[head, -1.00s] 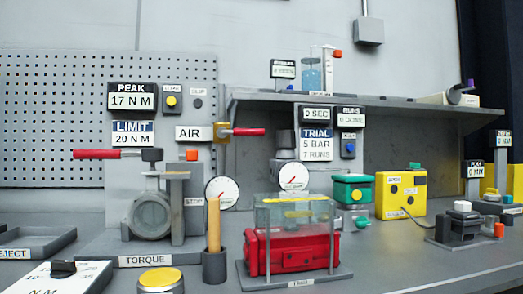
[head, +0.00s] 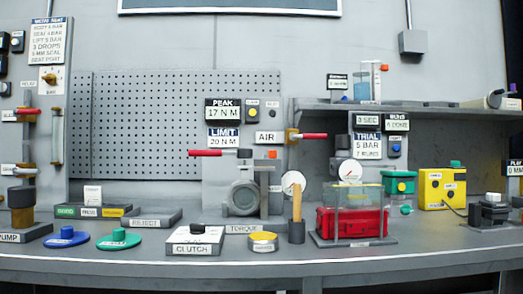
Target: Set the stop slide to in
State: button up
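The torque stand (head: 242,196) is in the middle of the head view, with a grey round valve body under a red-handled lever (head: 206,153). At its right is a grey upright post, with a small STOP label (head: 275,189) too small to read clearly now. An orange block (head: 271,154) shows at the top of this post; I cannot tell whether it is part of the stop slide or where the slide is set. My gripper is not in view.
In front stand a CLUTCH box (head: 195,247), a yellow button (head: 263,236) and a wooden-handled tool in a dark cup (head: 296,232). A red unit under a clear cover (head: 352,219) is to the right.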

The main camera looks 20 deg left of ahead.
aim_at(272, 154)
jog(key=u, duration=1.3)
